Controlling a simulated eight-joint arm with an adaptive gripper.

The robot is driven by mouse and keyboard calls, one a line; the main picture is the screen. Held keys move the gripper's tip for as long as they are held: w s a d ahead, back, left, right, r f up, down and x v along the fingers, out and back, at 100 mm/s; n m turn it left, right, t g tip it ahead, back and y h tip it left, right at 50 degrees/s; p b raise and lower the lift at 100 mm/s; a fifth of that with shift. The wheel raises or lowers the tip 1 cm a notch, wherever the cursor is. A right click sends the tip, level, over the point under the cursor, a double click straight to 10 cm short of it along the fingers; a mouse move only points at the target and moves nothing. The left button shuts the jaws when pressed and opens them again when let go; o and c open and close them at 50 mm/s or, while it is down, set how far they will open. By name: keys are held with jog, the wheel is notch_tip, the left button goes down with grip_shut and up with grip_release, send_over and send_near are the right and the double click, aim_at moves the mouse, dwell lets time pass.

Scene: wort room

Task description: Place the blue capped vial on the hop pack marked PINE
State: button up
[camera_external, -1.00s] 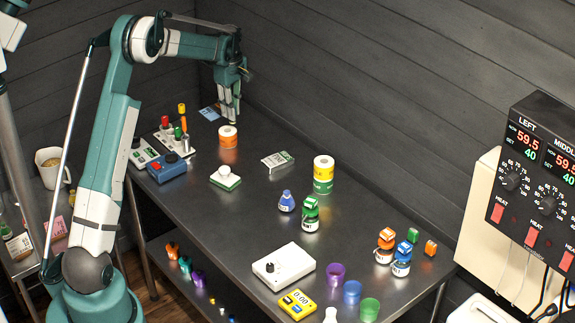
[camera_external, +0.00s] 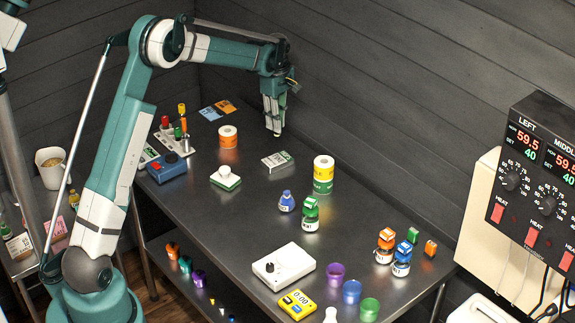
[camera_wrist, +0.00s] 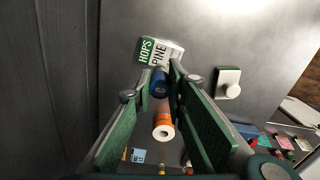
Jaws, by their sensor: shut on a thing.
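In the wrist view the blue capped vial (camera_wrist: 160,82) is between the fingertips of my gripper (camera_wrist: 152,90), with its blue cap toward the camera. My gripper is shut on it. The white and green hop pack marked PINE (camera_wrist: 160,51) lies just beyond the vial in that view. In the external view my gripper (camera_external: 274,128) points down above the table, a little behind the hop pack (camera_external: 278,161), and appears apart from it. The vial is hard to make out there. The hop pack lies flat and its top looks bare.
An orange and white roll (camera_external: 228,138) stands left of the hop pack. The dark wall (camera_external: 350,110) runs close behind.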

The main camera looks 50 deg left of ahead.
aim_at(277, 136)
jog(key=shift+f, duration=3.1)
jog(key=shift+f, duration=0.1)
jog(key=shift+f+p, duration=0.35)
jog(key=shift+f, duration=1.45)
jog(key=shift+f, duration=0.15)
jog(key=o, duration=0.9)
notch_tip(277, 136, up, 12)
jog(key=shift+r+b, duration=0.2)
jog(key=shift+b, duration=0.1)
